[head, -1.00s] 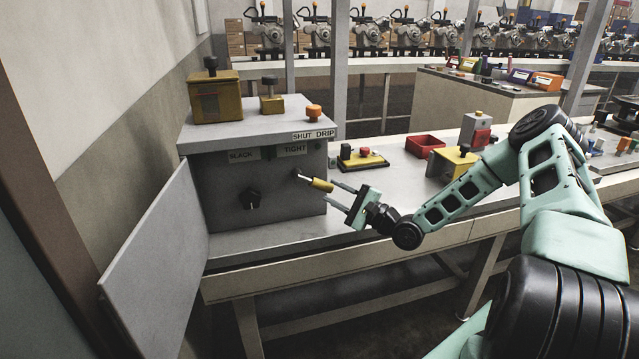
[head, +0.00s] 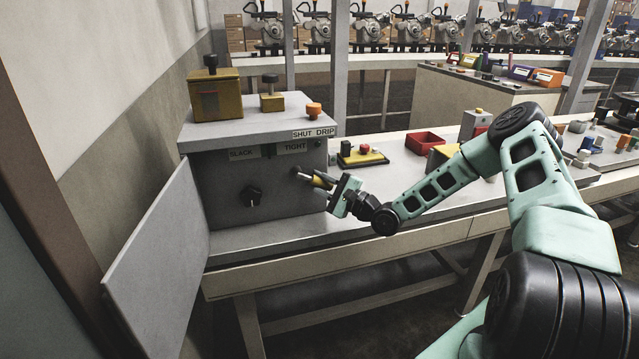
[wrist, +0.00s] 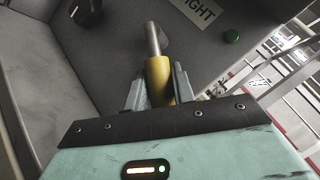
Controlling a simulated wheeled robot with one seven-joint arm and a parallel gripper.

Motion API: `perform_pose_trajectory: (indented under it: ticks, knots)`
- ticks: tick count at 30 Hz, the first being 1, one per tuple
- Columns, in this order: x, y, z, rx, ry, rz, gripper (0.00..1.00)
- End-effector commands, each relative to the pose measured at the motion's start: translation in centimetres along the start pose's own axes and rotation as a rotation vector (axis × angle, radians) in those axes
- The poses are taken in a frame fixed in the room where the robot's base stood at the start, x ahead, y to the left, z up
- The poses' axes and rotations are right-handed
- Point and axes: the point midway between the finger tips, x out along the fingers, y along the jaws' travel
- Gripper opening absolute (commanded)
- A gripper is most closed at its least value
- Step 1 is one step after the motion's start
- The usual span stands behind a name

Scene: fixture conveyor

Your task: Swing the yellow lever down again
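The yellow lever (head: 319,181) is a yellow grip on a thin silver rod coming out of the front face of the grey box, below the TIGHT label. In the head view it points right and slightly down, towards my gripper (head: 322,184). In the wrist view the yellow grip (wrist: 159,82) lies between the two fingers of my gripper (wrist: 160,88). The fingers are close against both its sides, so my gripper looks shut on it. The palm end of the grip is partly hidden.
The grey box (head: 215,195) has a black knob (head: 252,196) left of the lever and an open panel (head: 157,265) at its left. An orange button (head: 314,110) is on top. A yellow base with a red button (head: 363,154) and a red bin (head: 424,142) stand to the right.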

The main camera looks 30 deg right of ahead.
Motion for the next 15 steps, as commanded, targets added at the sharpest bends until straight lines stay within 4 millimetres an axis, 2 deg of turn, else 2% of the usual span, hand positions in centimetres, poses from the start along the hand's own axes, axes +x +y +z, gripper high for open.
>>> perform_pose_trajectory:
  ticks: [8, 15]
  knots:
    - [0.0, 0.8, -0.2, 0.051, -0.014, -0.044, 0.0]
    - [0.1, 2.2, -0.4, 0.174, -0.046, -0.151, 0.0]
